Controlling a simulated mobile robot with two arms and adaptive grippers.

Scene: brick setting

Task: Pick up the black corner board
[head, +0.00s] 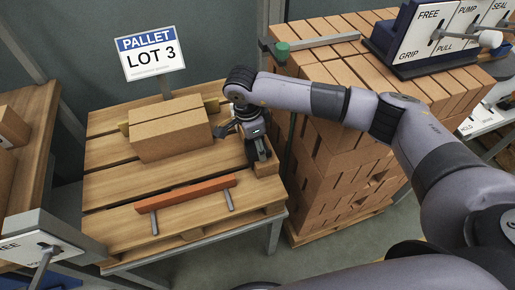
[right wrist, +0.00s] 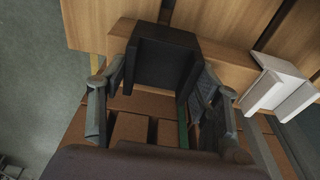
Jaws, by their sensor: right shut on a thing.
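The black corner board (right wrist: 165,58) is a dark angled piece in the right wrist view, sitting between the two fingers. My right gripper (right wrist: 160,88) is shut on it. In the head view my right gripper (head: 255,140) is over the right side of the wooden table, just right of a brown block. There the board is hard to tell apart from the dark gripper. How far it is above the table is unclear. My left gripper is not in view.
A brown block (head: 170,132) stands on the slatted table (head: 110,190) below a LOT 3 sign (head: 151,55). An orange bar (head: 186,193) lies in front on grey supports. A pallet of bricks (head: 330,165) stands right. A white angled piece (right wrist: 282,82) shows in the wrist view.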

